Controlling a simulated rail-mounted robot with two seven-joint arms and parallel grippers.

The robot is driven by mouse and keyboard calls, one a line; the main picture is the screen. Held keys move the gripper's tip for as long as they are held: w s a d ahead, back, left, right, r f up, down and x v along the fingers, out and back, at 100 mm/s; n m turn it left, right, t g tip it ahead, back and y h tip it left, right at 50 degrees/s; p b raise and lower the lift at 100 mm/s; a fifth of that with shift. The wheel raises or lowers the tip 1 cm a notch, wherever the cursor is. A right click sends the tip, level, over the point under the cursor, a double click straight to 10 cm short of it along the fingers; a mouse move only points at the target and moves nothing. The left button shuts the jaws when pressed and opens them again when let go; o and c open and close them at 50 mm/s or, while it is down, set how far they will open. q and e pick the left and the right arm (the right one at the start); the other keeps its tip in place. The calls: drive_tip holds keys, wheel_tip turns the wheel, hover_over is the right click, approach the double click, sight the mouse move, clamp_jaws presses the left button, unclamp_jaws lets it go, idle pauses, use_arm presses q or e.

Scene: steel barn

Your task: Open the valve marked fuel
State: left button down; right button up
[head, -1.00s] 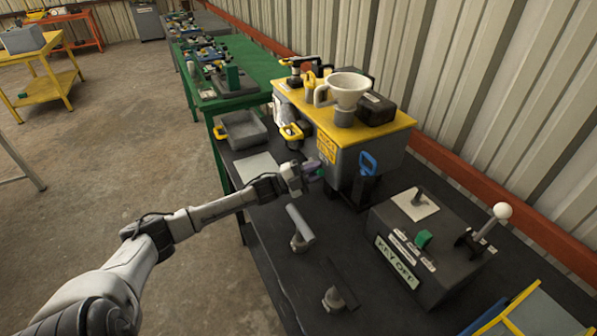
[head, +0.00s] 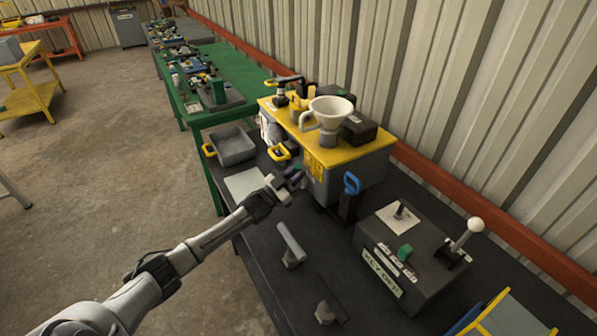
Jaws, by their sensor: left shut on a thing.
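A grey machine box with a yellow top (head: 372,150) stands on the dark bench, with a white funnel (head: 330,112) on it and a yellow label (head: 315,167) on its front; the label is too small to read surely. My left gripper (head: 297,180) is at the lower front of this box, shut on a small purple part (head: 293,171). The fingers partly hide this part, so I cannot tell whether it is the fuel valve's handle or how it is turned. A blue-handled lever (head: 351,183) stands just right of the gripper. My right gripper is not in view.
A dark control box (head: 412,245) with a green switch and a white-knobbed lever (head: 473,226) stands at the right. A grey tray (head: 236,148) and a pale sheet (head: 247,182) lie left of the gripper. A grey-handled tool (head: 291,243) lies in front.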

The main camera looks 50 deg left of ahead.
use_arm(q)
drive_tip(key=shift+a+r+n+y+p, duration=0.1)
drive_tip(key=shift+a+n+y+p, duration=0.4)
drive_tip(key=shift+n, duration=0.5)
drive_tip(key=c, duration=1.1)
unclamp_jaws()
drive_tip(key=shift+d, duration=0.1)
